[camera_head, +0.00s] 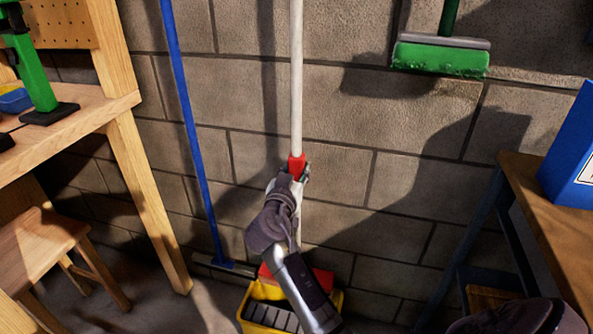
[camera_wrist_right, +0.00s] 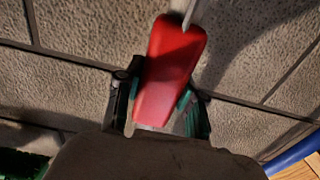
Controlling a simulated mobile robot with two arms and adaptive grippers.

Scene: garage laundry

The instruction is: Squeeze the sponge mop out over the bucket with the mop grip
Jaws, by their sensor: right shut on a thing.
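The sponge mop has a long white pole (camera_head: 296,75) standing nearly upright in front of the wall, with a red mop grip (camera_head: 296,164) on it. My right gripper (camera_head: 294,172) is shut on the red grip. In the right wrist view the red grip (camera_wrist_right: 170,75) lies between the two fingers of the right gripper (camera_wrist_right: 160,90). The yellow bucket (camera_head: 337,303) stands on the floor below, partly hidden by my right arm. A red block (camera_head: 322,277), seemingly the mop's sponge head, shows at the bucket's back; its exact contact is hidden. My left gripper is out of view.
A blue-handled broom or squeegee (camera_head: 190,110) leans on the wall to the left. A green brush head (camera_head: 440,58) hangs at upper right. A wooden workbench (camera_head: 85,112) and stool (camera_head: 40,240) stand left; a table (camera_head: 545,200) with a blue box (camera_head: 575,150) stands right.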

